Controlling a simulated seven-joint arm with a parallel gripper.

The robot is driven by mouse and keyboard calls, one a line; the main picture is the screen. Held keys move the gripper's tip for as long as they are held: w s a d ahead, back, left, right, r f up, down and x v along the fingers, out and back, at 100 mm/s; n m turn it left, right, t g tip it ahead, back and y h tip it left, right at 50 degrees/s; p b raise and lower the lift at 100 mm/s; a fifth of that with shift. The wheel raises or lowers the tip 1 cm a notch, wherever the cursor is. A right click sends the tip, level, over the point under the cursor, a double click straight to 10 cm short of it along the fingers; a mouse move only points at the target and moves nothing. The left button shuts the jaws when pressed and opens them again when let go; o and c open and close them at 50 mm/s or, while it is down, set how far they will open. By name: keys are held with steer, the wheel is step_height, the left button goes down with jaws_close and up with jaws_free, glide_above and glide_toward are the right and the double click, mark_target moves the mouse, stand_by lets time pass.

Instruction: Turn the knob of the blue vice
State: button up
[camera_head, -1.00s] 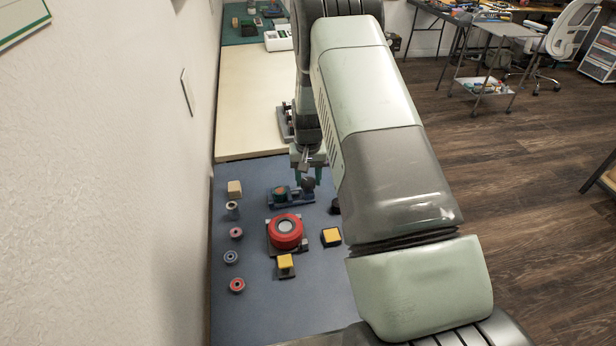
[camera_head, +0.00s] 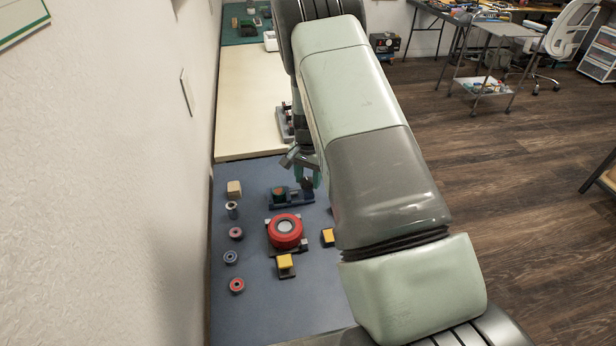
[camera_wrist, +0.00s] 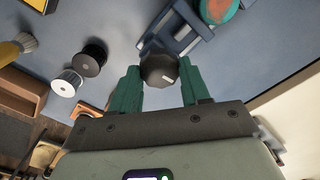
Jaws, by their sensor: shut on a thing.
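The blue vice (camera_head: 290,200) sits on the blue-grey mat and holds a round orange and green piece (camera_head: 279,193). In the wrist view the vice (camera_wrist: 183,25) is at the top, with its dark faceted knob (camera_wrist: 158,68) pointing toward my gripper. The knob has a small white mark. My gripper (camera_wrist: 160,72) has its green fingers on either side of the knob, shut on it. In the head view my gripper (camera_head: 308,176) is at the right end of the vice, partly hidden by my arm.
A red round piece (camera_head: 285,228) on a fixture stands in front of the vice. Yellow blocks (camera_head: 285,261) (camera_head: 328,236) lie near it. Several spools (camera_head: 232,257) and a tan block (camera_head: 234,187) line the left side by the wall. The front of the mat is clear.

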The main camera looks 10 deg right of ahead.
steer(key=shift+w, duration=0.1)
steer(key=o, duration=1.1)
steer(key=shift+c, duration=0.2)
step_height(320, 180, up, 11)
step_height(320, 180, up, 12)
steer(key=n+t, duration=0.1)
glide_above(308, 181)
steer(key=s+a, duration=0.1)
steer(key=s, duration=0.3)
steer(key=s+a+r+n+t, duration=0.1)
steer(key=s+r+n+t, duration=0.1)
steer(key=s+r, duration=0.7)
steer(key=s+r+n+t, duration=0.1)
steer(key=s+r+n, duration=0.1)
steer(key=s, duration=0.8)
steer(key=s+r+n+t, duration=0.1)
steer(key=s+r+n, duration=0.2)
steer(key=s, duration=0.8)
step_height(308, 181, up, 2)
steer(key=shift+s+a+r+t, duration=0.2)
steer(key=shift+a+t, duration=0.1)
steer(key=shift+a, duration=0.05)
